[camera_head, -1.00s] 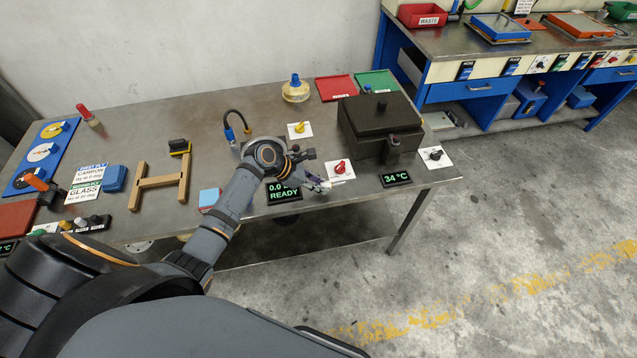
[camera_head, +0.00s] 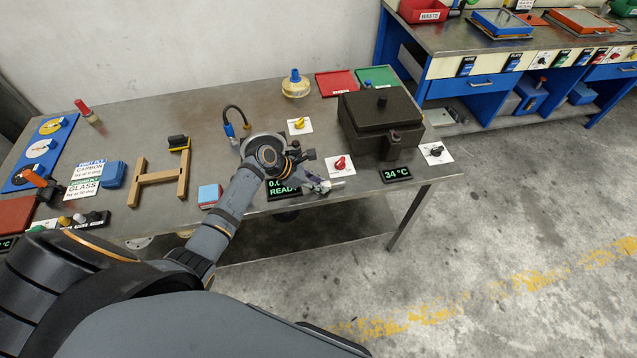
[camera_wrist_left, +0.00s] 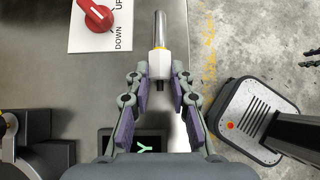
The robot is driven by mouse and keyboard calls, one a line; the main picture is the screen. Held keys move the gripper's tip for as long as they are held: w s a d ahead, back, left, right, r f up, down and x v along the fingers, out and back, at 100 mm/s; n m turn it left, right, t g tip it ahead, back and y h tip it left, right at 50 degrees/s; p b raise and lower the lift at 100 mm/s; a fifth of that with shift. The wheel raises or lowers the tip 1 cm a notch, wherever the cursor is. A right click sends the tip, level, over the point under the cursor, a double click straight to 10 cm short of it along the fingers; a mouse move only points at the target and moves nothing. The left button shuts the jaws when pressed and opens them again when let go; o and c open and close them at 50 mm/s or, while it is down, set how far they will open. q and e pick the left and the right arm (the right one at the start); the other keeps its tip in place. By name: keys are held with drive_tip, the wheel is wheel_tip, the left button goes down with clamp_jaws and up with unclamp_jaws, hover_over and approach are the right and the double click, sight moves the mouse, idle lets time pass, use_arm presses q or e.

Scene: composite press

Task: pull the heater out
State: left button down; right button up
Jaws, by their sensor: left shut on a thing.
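My left gripper (camera_head: 322,184) is low over the front edge of the table, left of the dark press box. In the left wrist view the gripper (camera_wrist_left: 158,92) is shut on a slim part with a bright metal rod (camera_wrist_left: 160,30) and a white collar (camera_wrist_left: 160,65), which looks like the heater. The rod (camera_head: 338,183) points to the right in the head view, in front of the red knob. The dark box (camera_head: 376,110) has its lid down.
A red switch knob (camera_head: 340,162) on a white plate lies just behind the rod. A 34 °C display (camera_head: 396,174) stands to the right, and a READY display (camera_head: 283,190) is partly hidden by my gripper. Open floor (camera_head: 490,250) lies beyond the table's right edge.

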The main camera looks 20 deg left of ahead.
use_arm(q)
drive_tip(key=c, duration=1.1)
unclamp_jaws()
drive_tip(key=v, duration=1.2)
